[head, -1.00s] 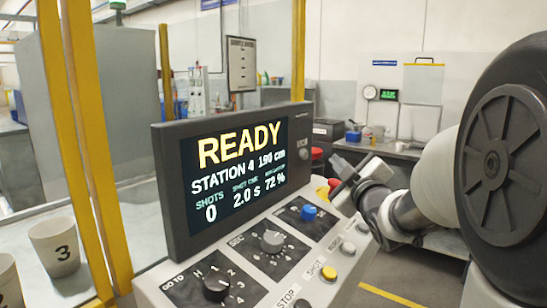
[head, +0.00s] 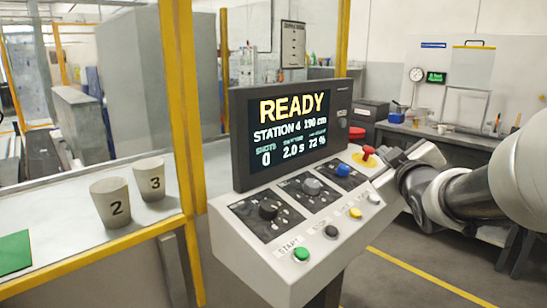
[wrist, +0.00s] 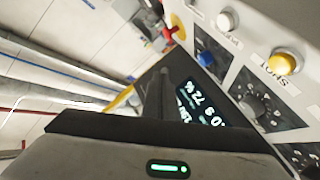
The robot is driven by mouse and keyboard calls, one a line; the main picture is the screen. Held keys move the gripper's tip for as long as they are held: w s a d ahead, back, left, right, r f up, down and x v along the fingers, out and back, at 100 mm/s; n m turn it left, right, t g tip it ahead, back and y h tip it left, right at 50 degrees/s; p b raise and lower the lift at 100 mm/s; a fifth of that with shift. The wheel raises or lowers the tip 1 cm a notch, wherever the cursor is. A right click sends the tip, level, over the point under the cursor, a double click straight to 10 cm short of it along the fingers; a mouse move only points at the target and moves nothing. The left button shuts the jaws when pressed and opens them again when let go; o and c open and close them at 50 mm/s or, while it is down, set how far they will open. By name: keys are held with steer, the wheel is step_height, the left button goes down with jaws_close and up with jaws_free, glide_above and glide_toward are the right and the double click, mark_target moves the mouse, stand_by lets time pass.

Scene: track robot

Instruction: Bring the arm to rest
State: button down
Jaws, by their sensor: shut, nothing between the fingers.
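My arm reaches in from the right in the head view. My gripper (head: 393,158) is at its end, shut and empty, close by the right end of the control console (head: 237,240). Whether it touches the console I cannot tell. In the wrist view the gripper (wrist: 158,92) shows as a dark shape in front of the console's screen. The console's screen (head: 291,128) reads READY, STATION 4, 190 cm, shots 0, 2.0 s and 72 %.
Cups 2 (head: 111,204) and 3 (head: 149,180) stand behind yellow posts (head: 182,95). A workbench (head: 450,138) is behind my arm.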

steer(key=s+a+f+m+g, duration=0.3)
steer(key=s+a+f+g, duration=0.1)
steer(key=s, duration=0.6)
steer(key=s+a+f+m+g+y+p, duration=0.1)
steer(key=s+a+f+m+g, duration=0.2)
steer(key=s, duration=0.7)
steer(key=s+a+f+m+g, duration=0.2)
steer(key=s+a+f+g, duration=0.3)
steer(key=s, duration=0.5)
step_height(320, 180, up, 24)
steer(key=w+d+p, duration=0.1)
steer(key=p, duration=2.3)
steer(key=shift+f+n, duration=0.2)
steer(key=shift+n, duration=0.1)
steer(key=shift+d, duration=0.1)
